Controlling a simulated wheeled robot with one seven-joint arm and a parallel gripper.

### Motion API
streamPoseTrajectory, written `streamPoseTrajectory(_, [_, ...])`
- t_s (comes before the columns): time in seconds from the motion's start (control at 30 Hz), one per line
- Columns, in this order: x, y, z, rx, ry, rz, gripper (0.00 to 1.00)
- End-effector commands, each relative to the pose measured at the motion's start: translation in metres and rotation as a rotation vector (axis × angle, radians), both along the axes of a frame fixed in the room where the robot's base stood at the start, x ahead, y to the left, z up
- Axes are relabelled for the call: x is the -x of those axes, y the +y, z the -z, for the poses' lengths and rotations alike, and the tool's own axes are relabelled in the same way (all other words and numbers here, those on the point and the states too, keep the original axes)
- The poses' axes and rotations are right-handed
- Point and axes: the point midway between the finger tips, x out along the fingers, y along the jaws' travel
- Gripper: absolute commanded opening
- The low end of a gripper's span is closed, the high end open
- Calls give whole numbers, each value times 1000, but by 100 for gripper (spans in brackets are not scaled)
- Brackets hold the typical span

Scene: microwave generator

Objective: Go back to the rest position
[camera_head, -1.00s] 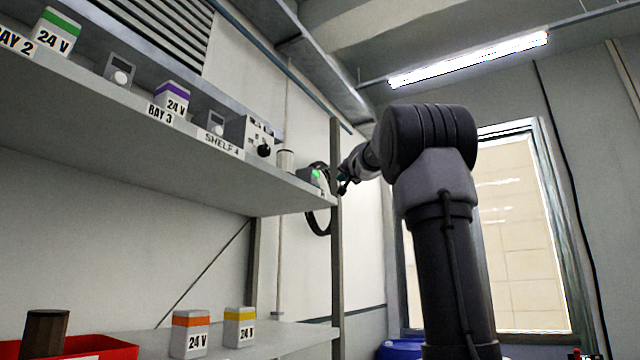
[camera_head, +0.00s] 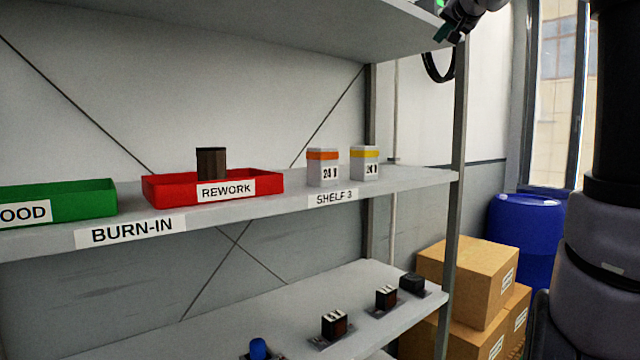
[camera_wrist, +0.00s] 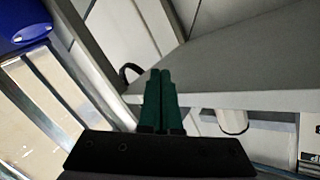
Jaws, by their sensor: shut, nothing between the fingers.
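My gripper (camera_wrist: 160,100) shows in the wrist view with its two green fingers side by side, shut and empty. In the head view only part of my gripper (camera_head: 443,31) shows at the top edge, close to the right end of the upper shelf (camera_head: 250,25). The wrist view also shows a grey shelf board (camera_wrist: 235,65) beyond the fingertips. A gap between fingers and board cannot be judged.
Below are a red REWORK tray (camera_head: 165,192) with a dark block, a green tray (camera_head: 80,200) and two 24 V boxes (camera_head: 322,170). A shelf post (camera_head: 459,130) stands near my arm. Cardboard boxes (camera_head: 465,275) and a blue drum (camera_head: 525,235) stand right.

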Motion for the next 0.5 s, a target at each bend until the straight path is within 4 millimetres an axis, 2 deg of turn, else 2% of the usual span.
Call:
streamPoseTrajectory(0.03, [21,26,29,15,67,-37,0])
streamPoseTrajectory(0.1, [49,48,69,25,162,-73,0])
streamPoseTrajectory(0.17, [77,63,103,32,243,-99,0])
streamPoseTrajectory(0.2, [96,71,127,35,297,-116,0])
streamPoseTrajectory(0.33, [161,85,201,42,466,-156,0])
streamPoseTrajectory(0.5, [239,88,287,47,660,-188,0])
